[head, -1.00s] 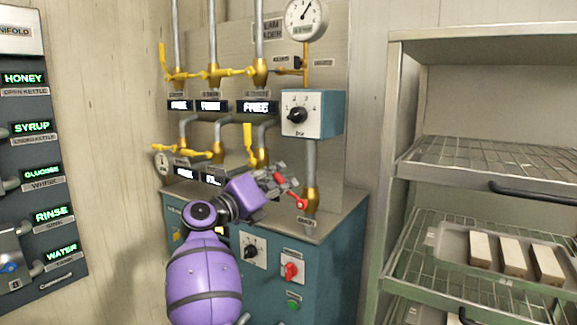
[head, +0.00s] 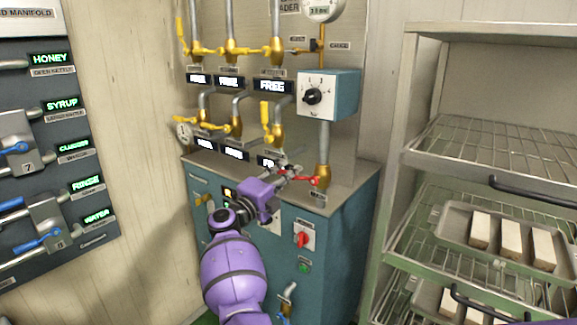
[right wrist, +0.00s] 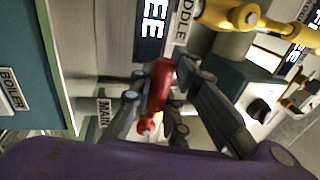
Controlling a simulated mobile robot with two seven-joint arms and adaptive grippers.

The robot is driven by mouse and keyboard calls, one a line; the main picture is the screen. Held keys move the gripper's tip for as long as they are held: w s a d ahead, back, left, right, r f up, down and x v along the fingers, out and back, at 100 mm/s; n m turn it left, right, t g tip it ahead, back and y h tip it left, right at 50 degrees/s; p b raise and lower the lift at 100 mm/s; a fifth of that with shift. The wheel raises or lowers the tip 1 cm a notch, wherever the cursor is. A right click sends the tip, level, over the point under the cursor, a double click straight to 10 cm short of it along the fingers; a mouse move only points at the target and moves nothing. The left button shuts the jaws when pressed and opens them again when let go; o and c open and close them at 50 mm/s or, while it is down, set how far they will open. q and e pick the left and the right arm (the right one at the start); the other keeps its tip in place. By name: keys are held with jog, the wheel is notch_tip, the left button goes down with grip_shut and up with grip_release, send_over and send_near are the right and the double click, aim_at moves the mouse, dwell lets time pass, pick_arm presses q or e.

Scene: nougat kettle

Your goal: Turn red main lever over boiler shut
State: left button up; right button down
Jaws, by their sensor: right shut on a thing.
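The red main lever (head: 303,180) sits on the brass valve of the vertical pipe (head: 323,170) at the right of the boiler cabinet. From its pivot it points left and lies nearly level in the head view. My right gripper (head: 288,174) is shut on the lever's free end. In the right wrist view the red lever (right wrist: 160,85) lies between the grey fingers (right wrist: 160,100), with a "MAIN" label (right wrist: 103,115) beside it. The fingers hide part of the lever in the head view. My left gripper is not in view.
Yellow-handled valves (head: 232,48) and lit displays stand above and left of the lever. A control box with a black knob (head: 328,95) is just above it. The teal cabinet (head: 345,235) is below. A wire rack (head: 490,150) with trays stands at right, a manifold panel (head: 70,190) at left.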

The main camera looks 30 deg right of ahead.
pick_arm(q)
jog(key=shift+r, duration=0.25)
pick_arm(e)
jog(key=shift+a+f+n, duration=0.1)
jog(key=shift+f+n, duration=0.2)
jog(key=shift+f, duration=0.15)
jog(key=c, duration=1.7)
grip_release()
jog(key=shift+o, duration=0.2)
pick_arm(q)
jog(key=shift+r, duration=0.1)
pick_arm(e)
jog(key=shift+r, duration=0.2)
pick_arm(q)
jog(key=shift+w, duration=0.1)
pick_arm(e)
jog(key=v, duration=1.2)
